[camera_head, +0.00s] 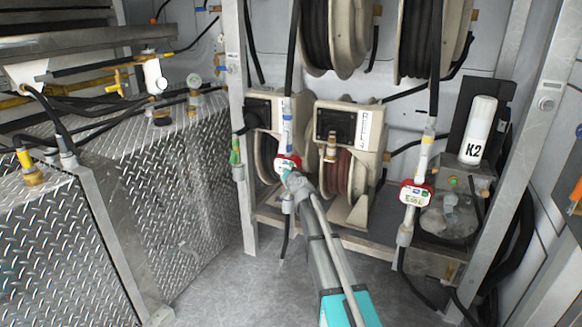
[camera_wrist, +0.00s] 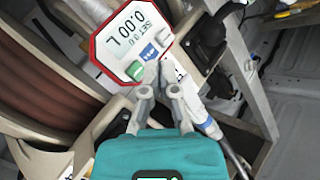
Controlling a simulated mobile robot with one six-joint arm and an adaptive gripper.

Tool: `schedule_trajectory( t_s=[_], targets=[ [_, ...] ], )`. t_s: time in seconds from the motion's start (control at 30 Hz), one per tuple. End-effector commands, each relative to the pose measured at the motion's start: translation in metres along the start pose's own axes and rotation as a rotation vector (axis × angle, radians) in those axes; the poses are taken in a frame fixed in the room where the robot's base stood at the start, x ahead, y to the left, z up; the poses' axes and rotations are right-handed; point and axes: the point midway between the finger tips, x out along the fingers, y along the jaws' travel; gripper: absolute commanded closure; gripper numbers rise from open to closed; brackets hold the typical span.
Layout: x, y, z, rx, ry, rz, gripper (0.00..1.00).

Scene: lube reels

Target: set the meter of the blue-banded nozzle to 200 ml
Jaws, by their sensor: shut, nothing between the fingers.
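The blue-banded nozzle (camera_head: 287,122) hangs upright left of centre in the head view; its blue band (camera_wrist: 209,125) shows lower right in the wrist view. Its red-rimmed meter (camera_head: 284,160) is large in the wrist view (camera_wrist: 116,41). The display reads 0.00 L with a smaller line that looks like SET 0.0. A green button (camera_wrist: 134,71), a blue button (camera_wrist: 149,52) and a white button (camera_wrist: 165,36) sit in a row. My gripper (camera_head: 294,180) is shut and empty, its tips (camera_wrist: 157,72) over the meter's edge by the green and blue buttons. I cannot tell if they touch.
A yellow-banded nozzle (camera_head: 426,147) with another red meter (camera_head: 416,195) hangs to the right. Hose reels (camera_head: 352,150) stand behind. A white K2 canister (camera_head: 478,130) is at the right. A diamond-plate tank (camera_head: 190,165) stands left. Bare floor (camera_head: 215,285) lies in front.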

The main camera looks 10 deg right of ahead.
Motion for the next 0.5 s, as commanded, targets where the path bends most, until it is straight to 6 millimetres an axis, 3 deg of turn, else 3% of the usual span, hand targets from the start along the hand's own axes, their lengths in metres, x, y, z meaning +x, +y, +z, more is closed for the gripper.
schedule_trajectory(
  t_s=[0.2,0.5],
  targets=[
    [0.013,0.009,-0.009,0.0,0.0,0.0,1.0],
    [0.017,0.013,-0.013,0.001,0.0,0.0,1.0]
  ],
)
